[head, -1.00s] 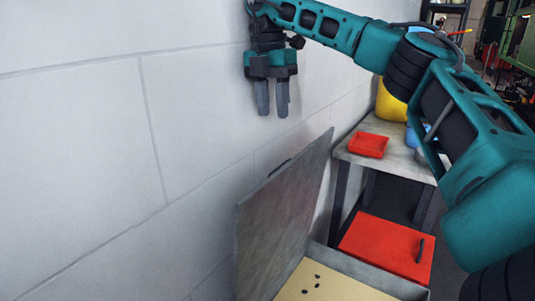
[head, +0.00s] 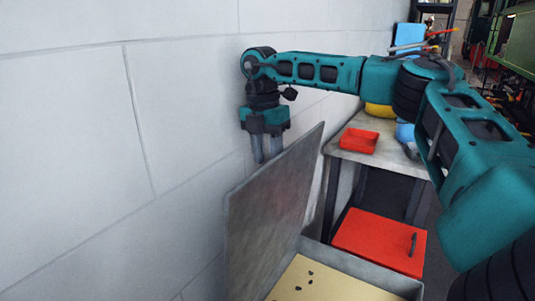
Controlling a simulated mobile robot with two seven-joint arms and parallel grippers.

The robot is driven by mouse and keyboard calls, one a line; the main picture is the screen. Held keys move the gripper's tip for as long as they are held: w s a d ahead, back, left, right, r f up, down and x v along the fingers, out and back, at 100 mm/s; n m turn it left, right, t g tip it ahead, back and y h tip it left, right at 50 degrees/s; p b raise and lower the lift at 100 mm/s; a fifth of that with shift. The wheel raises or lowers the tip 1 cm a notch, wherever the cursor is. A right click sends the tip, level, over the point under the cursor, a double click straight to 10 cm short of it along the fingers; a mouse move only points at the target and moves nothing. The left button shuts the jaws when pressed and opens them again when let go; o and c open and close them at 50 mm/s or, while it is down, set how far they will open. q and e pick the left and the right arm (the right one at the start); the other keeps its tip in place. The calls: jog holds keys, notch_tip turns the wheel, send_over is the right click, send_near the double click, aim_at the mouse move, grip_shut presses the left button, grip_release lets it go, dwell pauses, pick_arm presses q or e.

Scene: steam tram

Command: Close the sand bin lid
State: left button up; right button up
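The sand bin (head: 385,278) is a grey box holding pale sand with a few dark specks, at the bottom of the view. Its grey lid (head: 265,215) stands open, tilted up near the white wall. My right gripper (head: 267,158) points down on the wall side of the lid, close to its upper edge. A narrow gap shows between its two fingers, and it holds nothing. Whether a finger touches the lid I cannot tell. My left gripper is not in view.
A grey table (head: 383,155) beyond the bin carries a red tray (head: 358,141) and yellow and blue containers. A red box with a dark handle (head: 380,241) stands below it. The white wall (head: 70,150) runs close along the left.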

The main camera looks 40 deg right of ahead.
jog(key=shift+c, duration=0.2)
grip_shut()
dwell(0.4)
